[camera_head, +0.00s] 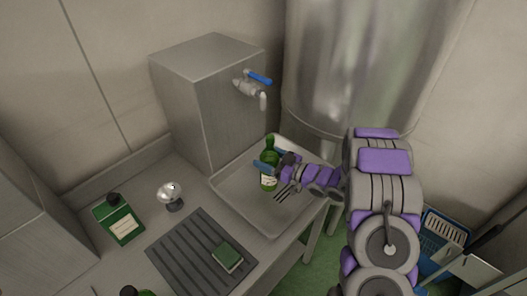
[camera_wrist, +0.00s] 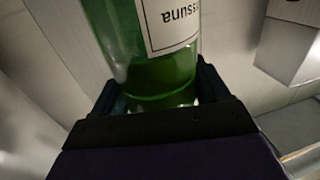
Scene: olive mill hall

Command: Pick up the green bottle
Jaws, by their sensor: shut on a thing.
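The green bottle (camera_head: 268,180) has a pale label and stands roughly upright over the metal tray (camera_head: 236,197) beneath the tap. My gripper (camera_head: 266,168) reaches it from the right and is shut on it. In the wrist view the bottle (camera_wrist: 150,55) fills the space between the two jaws of my gripper (camera_wrist: 158,100), its label facing partly right. I cannot tell whether the bottle's base touches the tray.
A steel box with a blue-handled tap (camera_head: 248,86) stands behind the tray, next to a large steel tank (camera_head: 345,70). A fork (camera_head: 284,193) lies in the tray.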

